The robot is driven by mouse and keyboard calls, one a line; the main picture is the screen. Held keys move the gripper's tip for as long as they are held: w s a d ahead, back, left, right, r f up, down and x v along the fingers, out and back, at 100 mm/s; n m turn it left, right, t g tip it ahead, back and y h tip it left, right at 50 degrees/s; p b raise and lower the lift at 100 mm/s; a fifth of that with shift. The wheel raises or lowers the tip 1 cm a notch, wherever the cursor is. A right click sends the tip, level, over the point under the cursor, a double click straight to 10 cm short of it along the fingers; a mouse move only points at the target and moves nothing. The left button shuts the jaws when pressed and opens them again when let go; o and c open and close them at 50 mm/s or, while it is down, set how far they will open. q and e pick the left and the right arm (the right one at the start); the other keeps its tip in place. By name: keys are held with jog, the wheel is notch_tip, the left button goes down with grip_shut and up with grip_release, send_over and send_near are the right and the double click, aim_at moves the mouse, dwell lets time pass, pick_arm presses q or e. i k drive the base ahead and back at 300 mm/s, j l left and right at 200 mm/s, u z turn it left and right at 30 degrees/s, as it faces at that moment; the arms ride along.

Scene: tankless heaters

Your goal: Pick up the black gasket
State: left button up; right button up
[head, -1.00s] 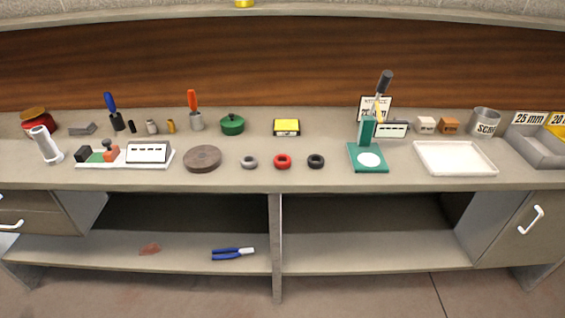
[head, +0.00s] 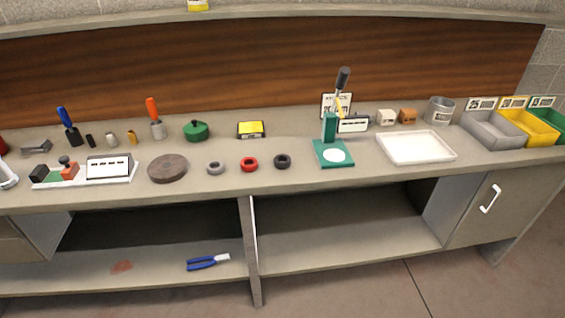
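The black gasket (head: 282,161) is a small dark ring lying flat on the grey workbench (head: 300,183). It is the rightmost of three rings in a row. A red ring (head: 249,164) lies just left of it, and a grey ring (head: 215,168) lies further left. The rings are apart from one another. Neither of my grippers shows in the head view.
A green press (head: 333,150) stands right of the black gasket, with a white tray (head: 415,147) beyond it. A round brown disc (head: 168,169) lies left of the rings. Bins (head: 495,128) stand at the far right. The bench strip before the rings is clear.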

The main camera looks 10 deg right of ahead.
aim_at(285, 158)
jog(key=j+z, duration=0.1)
jog(key=z, duration=0.3)
jog(key=i+j+z, duration=0.1)
jog(key=z, duration=0.3)
jog(key=j+z, duration=0.15)
jog(key=z, duration=0.25)
jog(key=j+z, duration=0.1)
jog(key=z, duration=0.35)
jog(key=j+z, duration=0.25)
jog(key=j, duration=0.25)
jog(key=k+j+z, duration=0.15)
jog(key=j+z, duration=0.15)
jog(key=j, duration=0.2)
